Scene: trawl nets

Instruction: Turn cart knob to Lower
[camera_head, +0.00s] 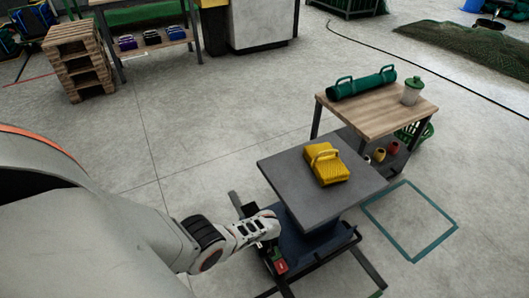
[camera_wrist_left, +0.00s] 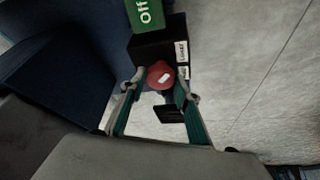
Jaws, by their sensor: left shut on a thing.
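The cart (camera_head: 285,175) has a dark grey platform on a blue body. In the left wrist view, its red knob (camera_wrist_left: 160,75) with a pale mark sits by a black box (camera_wrist_left: 158,47) bearing small white labels, too small to read surely. A green sign reading "Off" (camera_wrist_left: 147,14) is beside the box. My left gripper (camera_wrist_left: 161,84) has its two fingers at opposite sides of the knob, shut on it. In the head view my left gripper (camera_head: 270,224) is at the cart's near left side, and the knob cannot be made out. My right gripper is not in view.
A yellow handled case (camera_head: 326,165) lies on the cart platform. Behind it, a wooden-topped table (camera_head: 372,112) holds a green tube case (camera_head: 361,83) and a jar (camera_head: 412,91). A green floor outline (camera_head: 437,206) lies right. Pallets (camera_head: 77,62) stand far left. The left floor is open.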

